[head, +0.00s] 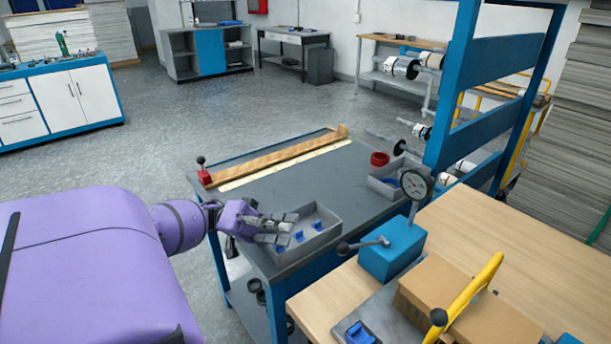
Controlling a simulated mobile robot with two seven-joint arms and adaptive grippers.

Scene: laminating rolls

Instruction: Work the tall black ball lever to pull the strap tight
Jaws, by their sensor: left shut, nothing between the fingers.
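Three black-ball levers show, and I cannot tell for certain which one the task means. One ball (438,317) stands in the foreground by a yellow bar (475,290) and a brown cardboard box (440,285). A second lever (362,245) leans out from a blue block (392,250) with a dial gauge. A small upright one (201,162) stands on a red block at the far table's left corner. No strap can be made out clearly. My left gripper (290,229) is shut and empty over a grey bin, apart from all the levers. My right gripper is out of view.
The grey bin (322,240) holds blue clips. A second bin (380,185) and a red ring (379,158) are at the table's right. Long wooden strips (280,160) lie along its back edge. A blue rack (490,75) with rolls rises at right. The dark tabletop's middle is clear.

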